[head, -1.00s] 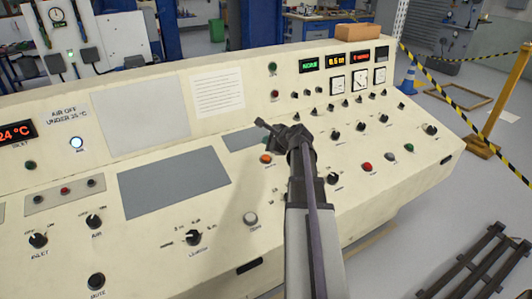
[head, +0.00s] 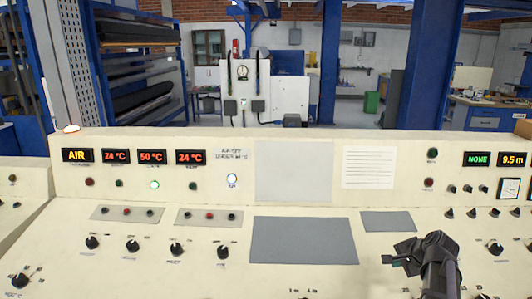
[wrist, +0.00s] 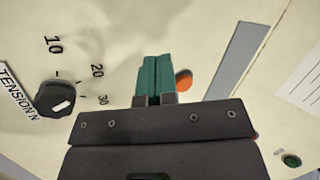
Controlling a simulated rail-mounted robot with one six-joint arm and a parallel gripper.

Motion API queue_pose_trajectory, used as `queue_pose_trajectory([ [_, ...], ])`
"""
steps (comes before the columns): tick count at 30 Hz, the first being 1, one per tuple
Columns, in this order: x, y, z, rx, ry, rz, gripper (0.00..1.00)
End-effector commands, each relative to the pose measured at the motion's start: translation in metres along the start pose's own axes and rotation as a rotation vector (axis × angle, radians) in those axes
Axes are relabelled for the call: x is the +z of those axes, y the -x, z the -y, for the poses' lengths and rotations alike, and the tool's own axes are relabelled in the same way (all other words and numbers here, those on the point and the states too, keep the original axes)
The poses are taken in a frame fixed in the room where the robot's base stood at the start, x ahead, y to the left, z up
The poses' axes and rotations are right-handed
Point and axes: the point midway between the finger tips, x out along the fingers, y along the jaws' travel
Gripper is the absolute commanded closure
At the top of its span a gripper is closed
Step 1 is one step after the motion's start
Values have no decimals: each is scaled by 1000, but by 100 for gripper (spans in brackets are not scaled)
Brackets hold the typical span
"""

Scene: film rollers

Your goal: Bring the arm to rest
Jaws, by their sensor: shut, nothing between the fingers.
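My gripper (head: 390,260) is at the lower right in the head view, in front of the cream control console (head: 210,272). In the wrist view its green fingertips (wrist: 153,78) are together with nothing between them. They point at the panel, close to an orange button (wrist: 184,79) that they partly cover. Whether they touch the panel cannot be told. A black TENSION knob (wrist: 57,98) is to their left, with the marks 10, 20 and 30 around it.
A grey panel plate (head: 303,241) is left of my gripper, and a smaller grey plate (head: 388,222) is above it. Knobs (head: 176,249) and displays (head: 78,155) line the console.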

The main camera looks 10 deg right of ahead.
Motion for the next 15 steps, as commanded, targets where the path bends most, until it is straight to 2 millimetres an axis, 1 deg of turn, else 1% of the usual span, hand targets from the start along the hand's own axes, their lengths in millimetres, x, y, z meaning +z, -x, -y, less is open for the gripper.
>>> queue_pose_trajectory([
  [1, 47, -4, -11, 101, 202, 57, 100],
  [2, 73, -6, -18, 168, 335, 98, 100],
  [3, 108, -8, -26, 253, 510, 157, 100],
  [5, 160, -6, -39, 375, 766, 251, 100],
  [6, 195, -3, -47, 446, 921, 309, 100],
  [7, 218, -1, -51, 491, 1015, 343, 100],
  [9, 259, 1, -55, 551, 1152, 382, 100],
  [12, 300, -4, -48, 548, 1255, 405, 100],
  [15, 316, -8, -43, 540, 1295, 418, 100],
])
